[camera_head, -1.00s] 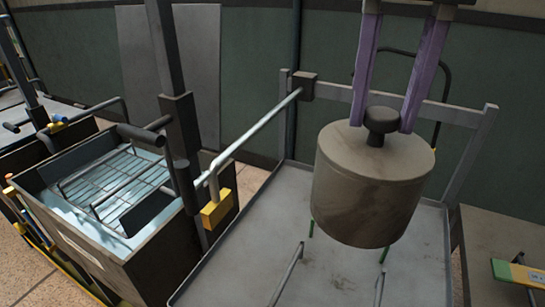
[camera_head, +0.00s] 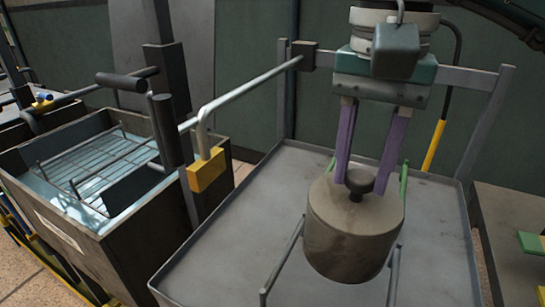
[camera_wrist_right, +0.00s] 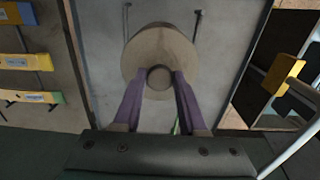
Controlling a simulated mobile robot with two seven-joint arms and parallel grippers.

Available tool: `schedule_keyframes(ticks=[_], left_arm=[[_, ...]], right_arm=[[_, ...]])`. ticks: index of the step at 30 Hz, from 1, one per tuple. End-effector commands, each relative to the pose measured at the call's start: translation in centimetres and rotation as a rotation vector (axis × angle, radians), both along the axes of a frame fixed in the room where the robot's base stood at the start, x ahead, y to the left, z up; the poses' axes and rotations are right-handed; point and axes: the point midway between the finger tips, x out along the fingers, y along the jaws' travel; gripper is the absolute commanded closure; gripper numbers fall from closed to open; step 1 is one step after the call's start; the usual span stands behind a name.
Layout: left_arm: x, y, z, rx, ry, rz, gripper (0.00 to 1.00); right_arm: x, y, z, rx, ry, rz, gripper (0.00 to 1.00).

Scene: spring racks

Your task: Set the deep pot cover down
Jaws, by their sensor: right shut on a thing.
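The deep pot cover (camera_head: 352,232) is a grey-brown cylinder with a dark round knob on top. It is upright over the grey metal tray (camera_head: 250,215), low between thin metal rods. My right gripper (camera_head: 360,180) is shut on the knob with its purple fingers, from above. The right wrist view also shows the cover (camera_wrist_right: 160,50) and the fingers (camera_wrist_right: 158,82) on either side of the knob. The cover hides what is under it, so I cannot tell whether it touches anything. My left gripper is not in view.
Left of the tray stands a dark basin (camera_head: 100,215) with a wire rack (camera_head: 95,170) in it. A side surface (camera_head: 510,220) holds green and yellow pieces at the right.

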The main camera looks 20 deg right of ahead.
Motion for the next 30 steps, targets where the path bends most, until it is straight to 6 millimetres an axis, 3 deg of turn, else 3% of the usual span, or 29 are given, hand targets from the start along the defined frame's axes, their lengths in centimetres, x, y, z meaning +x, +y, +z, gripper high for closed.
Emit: schedule_keyframes(ticks=[15,30], left_arm=[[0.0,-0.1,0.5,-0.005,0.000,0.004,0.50],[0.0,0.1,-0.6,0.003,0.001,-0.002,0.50]], right_arm=[[0.0,0.0,-5.7,0.001,0.001,0.000,1.00],[0.1,0.0,-6.5,0.000,-0.005,0.000,1.00]])
